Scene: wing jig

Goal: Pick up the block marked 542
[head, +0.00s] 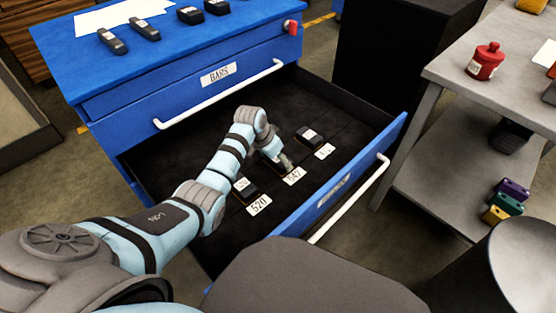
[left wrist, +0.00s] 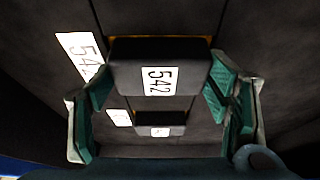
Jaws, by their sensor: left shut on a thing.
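The dark block marked 542 (left wrist: 158,80) has a white label on its face and sits between the green finger pads of my left gripper (left wrist: 158,95) in the left wrist view. The gripper is shut on it. In the head view my left gripper (head: 284,164) reaches down into the open drawer (head: 170,165), beside the white drawer label 542 (head: 293,176); the gripper mostly hides the block there. The drawer label also shows in the left wrist view (left wrist: 80,56). I cannot tell whether the block still touches the drawer floor. My right gripper is not in view.
Dark blocks lie either side in the drawer: one by label 520 (head: 259,205), another (head: 309,136) farther right. The drawer front (head: 340,185) and its white handle stand close on the right. A grey table (head: 450,75) is farther right.

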